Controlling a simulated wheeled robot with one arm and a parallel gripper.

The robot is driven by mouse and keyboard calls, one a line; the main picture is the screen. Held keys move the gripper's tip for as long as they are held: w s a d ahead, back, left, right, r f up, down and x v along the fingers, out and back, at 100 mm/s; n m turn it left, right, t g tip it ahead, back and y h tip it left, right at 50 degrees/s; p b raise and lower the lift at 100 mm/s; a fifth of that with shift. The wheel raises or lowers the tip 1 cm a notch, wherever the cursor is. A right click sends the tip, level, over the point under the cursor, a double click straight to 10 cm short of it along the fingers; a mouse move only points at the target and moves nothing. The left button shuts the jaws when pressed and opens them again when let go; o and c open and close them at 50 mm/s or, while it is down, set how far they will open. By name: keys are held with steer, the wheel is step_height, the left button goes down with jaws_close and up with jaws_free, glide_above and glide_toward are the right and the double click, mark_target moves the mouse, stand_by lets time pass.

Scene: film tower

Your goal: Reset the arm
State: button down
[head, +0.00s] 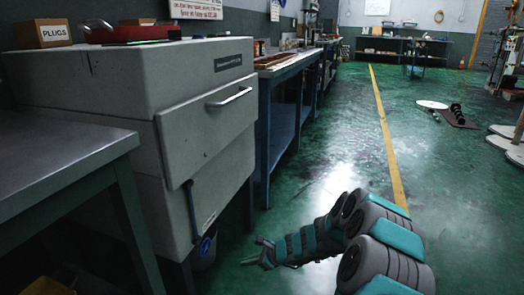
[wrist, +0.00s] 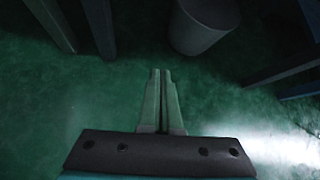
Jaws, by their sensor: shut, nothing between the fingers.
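My gripper (head: 250,252) is at the lower middle of the head view, low over the green floor and pointing left toward the front of a grey cabinet (head: 205,130). In the wrist view my gripper (wrist: 160,72) shows its two pale fingers side by side and closed, with nothing between them. My arm, in teal and grey, reaches in from the lower right of the head view and is bent. The gripper is apart from the cabinet, as far as I can tell.
A bin (wrist: 203,24) stands on the floor ahead of the fingers. A metal table (head: 60,160) is at the left. A blue workbench (head: 288,100) stands behind the cabinet. Open green floor (head: 330,110) with a yellow line (head: 385,130) lies to the right.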

steer(key=s+a+r+n+g+p, duration=0.1)
steer(key=s+r+n+g+p, duration=0.1)
steer(key=s+r+n, duration=0.65)
steer(key=s+a+r+n+g+p, duration=0.2)
steer(key=s+r+n+g, duration=0.15)
steer(key=s+r, duration=1)
steer(key=s+d+r+n+h+p, duration=0.3)
steer(key=s+d+r+n+h, duration=0.1)
steer(key=s+d, duration=0.7)
steer(key=s+d+r+n+h+p, duration=0.3)
steer(key=s+d+r+n+h, duration=0.1)
steer(key=s+d, duration=0.8)
step_height(320, 180, up, 3)
steer(key=shift+s+f+n+h, duration=0.1)
steer(key=shift+s+n+h, duration=0.2)
steer(key=shift+s+h, duration=0.4)
steer(key=c, duration=1.5)
jaws_free()
steer(key=shift+g, duration=0.25)
